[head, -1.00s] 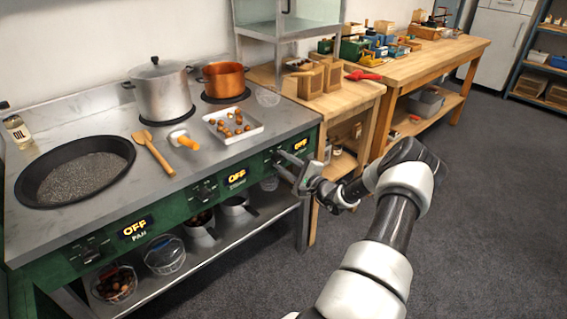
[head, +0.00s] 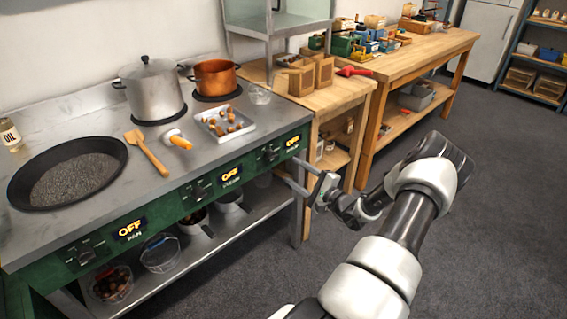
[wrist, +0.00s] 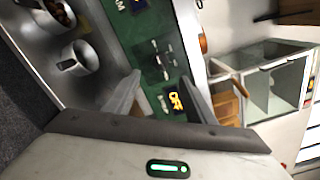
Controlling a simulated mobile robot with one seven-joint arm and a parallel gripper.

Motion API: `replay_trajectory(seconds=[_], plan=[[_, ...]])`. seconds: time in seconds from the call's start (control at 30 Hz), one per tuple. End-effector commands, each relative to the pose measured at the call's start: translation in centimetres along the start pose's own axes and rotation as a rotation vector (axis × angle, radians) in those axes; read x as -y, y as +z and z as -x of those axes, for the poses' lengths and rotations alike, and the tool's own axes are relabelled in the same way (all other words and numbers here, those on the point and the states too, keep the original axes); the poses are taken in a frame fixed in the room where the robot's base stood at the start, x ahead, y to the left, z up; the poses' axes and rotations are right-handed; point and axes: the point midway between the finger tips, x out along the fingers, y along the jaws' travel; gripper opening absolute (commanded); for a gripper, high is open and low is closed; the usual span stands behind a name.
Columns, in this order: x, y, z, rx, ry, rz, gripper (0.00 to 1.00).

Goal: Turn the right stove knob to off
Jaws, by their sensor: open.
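The right stove knob (head: 270,154) is on the green front panel, at the right end of the stove. The display (head: 292,141) beside it reads OFF in amber. In the wrist view the OFF display (wrist: 175,101) shows between my fingers, with the knob (wrist: 160,60) beyond it. My gripper (head: 293,173) is in front of the panel's right end, apart from the knob, its fingers pointing at the stove. The fingers also show in the wrist view (wrist: 160,98), spread and with nothing between them.
The other two panel displays, left (head: 130,229) and middle (head: 230,174), also read OFF. A pan, a steel pot (head: 151,90), a copper pot (head: 216,77) and a tray of chestnuts stand on the stove. A wooden table (head: 345,95) adjoins it. The floor at right is clear.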

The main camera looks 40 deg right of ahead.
Motion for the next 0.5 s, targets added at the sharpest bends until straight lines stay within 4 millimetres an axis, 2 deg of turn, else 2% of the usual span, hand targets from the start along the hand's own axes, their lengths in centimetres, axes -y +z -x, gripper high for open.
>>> replay_trajectory(seconds=[0.03, 0.2, 0.33, 0.5], plan=[[0.2, 0.0, 1.4, -0.004, -0.001, -0.002, 0.50], [0.1, 0.0, 4.8, -0.004, 0.000, -0.001, 0.50], [0.1, -0.1, 6.5, -0.002, 0.000, -0.001, 0.50], [0.0, 0.0, 7.4, 0.000, 0.000, 0.000, 0.50]])
